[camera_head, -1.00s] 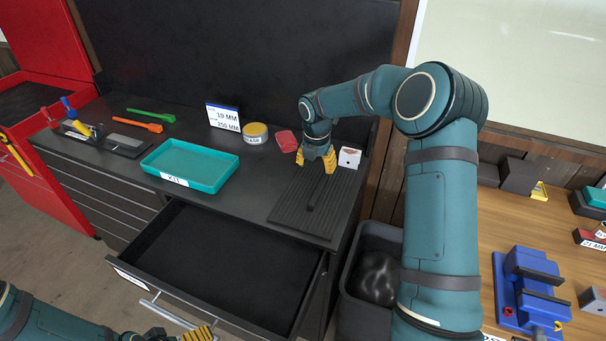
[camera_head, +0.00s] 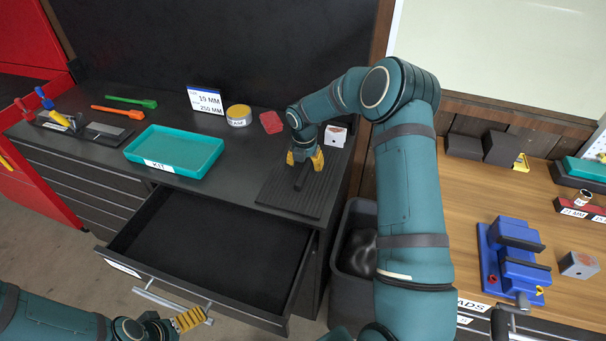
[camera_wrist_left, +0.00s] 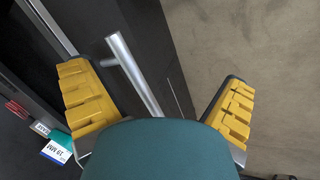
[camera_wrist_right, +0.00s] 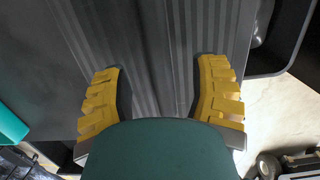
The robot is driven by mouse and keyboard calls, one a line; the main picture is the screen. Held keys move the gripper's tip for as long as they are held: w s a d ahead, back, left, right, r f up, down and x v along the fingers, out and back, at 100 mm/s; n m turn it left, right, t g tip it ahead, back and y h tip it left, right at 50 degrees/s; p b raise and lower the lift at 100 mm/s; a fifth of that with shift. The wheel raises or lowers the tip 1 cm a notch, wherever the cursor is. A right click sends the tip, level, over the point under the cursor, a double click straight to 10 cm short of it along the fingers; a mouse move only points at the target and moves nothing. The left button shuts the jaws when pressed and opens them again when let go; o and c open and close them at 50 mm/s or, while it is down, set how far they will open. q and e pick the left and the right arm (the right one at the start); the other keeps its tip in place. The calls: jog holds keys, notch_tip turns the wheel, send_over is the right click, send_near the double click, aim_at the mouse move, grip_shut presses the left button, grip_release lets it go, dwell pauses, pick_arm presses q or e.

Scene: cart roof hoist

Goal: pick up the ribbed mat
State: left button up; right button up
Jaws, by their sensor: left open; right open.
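The ribbed mat (camera_head: 275,196) is dark and lies flat on the right end of the black cabinet top. My right gripper (camera_head: 304,163) is open, pointing down over the mat's middle, with a dark bar-like shape between or below its yellow fingers; I cannot tell whether it is part of the mat. In the right wrist view the ribs of the mat (camera_wrist_right: 150,50) run between the open fingers (camera_wrist_right: 160,100), and no grip shows. My left gripper (camera_head: 190,320) is open near the open drawer's handle (camera_head: 172,303), which also shows in the left wrist view (camera_wrist_left: 132,72).
A teal kit tray (camera_head: 175,150), a yellow-lidded tin (camera_head: 239,116), a red pad (camera_head: 271,122) and a white block (camera_head: 335,136) share the cabinet top. The drawer (camera_head: 205,250) stands open in front. A dark bin (camera_head: 350,285) is to the right, beside a wooden bench (camera_head: 470,220).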

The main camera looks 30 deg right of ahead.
aim_at(306, 167)
notch_tip(306, 167, down, 4)
jog(key=shift+w+d+r+b, duration=0.1)
jog(key=shift+r+b, duration=0.1)
jog(key=shift+b, duration=0.7)
jog(key=shift+r, duration=0.1)
jog(key=shift+c, duration=0.8)
grip_shut()
jog(key=shift+r, duration=0.15)
